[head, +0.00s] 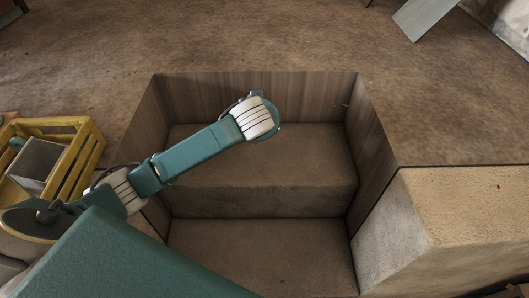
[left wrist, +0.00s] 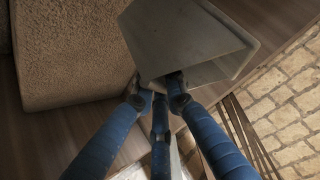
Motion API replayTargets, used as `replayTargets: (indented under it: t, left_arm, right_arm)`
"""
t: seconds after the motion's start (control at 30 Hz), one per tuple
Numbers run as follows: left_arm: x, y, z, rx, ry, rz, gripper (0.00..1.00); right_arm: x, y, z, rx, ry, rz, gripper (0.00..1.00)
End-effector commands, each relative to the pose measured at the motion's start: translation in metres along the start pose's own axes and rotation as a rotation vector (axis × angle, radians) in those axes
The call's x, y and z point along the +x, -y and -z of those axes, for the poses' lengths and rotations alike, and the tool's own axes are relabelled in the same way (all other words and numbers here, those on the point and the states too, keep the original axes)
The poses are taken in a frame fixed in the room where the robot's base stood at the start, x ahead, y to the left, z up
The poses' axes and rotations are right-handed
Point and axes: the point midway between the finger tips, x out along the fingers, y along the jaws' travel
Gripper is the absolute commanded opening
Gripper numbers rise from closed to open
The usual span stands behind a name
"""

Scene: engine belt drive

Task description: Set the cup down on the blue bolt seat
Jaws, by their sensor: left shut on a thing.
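A grey, angular, cup-like piece (left wrist: 185,38) with flat slanted sides fills the top middle of the left wrist view. My left gripper (left wrist: 160,88) has blue fingers that are shut on its lower edge, and the piece is tilted. I take it to be the cup; its inside is mostly hidden. In the head view my left arm reaches in from the left, but its gripper cannot be made out. No blue bolt seat can be made out in either view. My right gripper is in neither view.
In the head view a stepped, wood-walled recess (head: 262,246) lies in the middle. A tan block (head: 470,205) stands at right. A yellow crate (head: 92,142) with a grey box-like thing (head: 38,158) is at left.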

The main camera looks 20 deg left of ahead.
Motion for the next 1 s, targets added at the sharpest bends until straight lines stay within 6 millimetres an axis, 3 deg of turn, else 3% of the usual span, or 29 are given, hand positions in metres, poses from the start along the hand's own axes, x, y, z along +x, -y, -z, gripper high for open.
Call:
replayTargets:
  t: [0.1,0.3,0.57,0.8,1.0]
  left_arm:
    - [0.026,-0.008,-0.026,0.002,0.001,0.002,0.00]
    - [0.051,-0.017,-0.050,0.001,-0.002,0.001,0.00]
    - [0.064,-0.022,-0.064,0.001,-0.002,-0.001,0.00]
    - [0.087,-0.030,-0.087,0.001,-0.001,-0.001,0.00]
    - [0.087,-0.031,-0.086,0.001,-0.002,-0.002,0.00]
  right_arm:
    - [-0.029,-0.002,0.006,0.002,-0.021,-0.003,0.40]
    - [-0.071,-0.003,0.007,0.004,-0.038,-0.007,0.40]
    - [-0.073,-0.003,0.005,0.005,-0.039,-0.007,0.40]
    - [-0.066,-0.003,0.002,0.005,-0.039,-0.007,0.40]
    - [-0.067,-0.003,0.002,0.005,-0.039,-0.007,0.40]
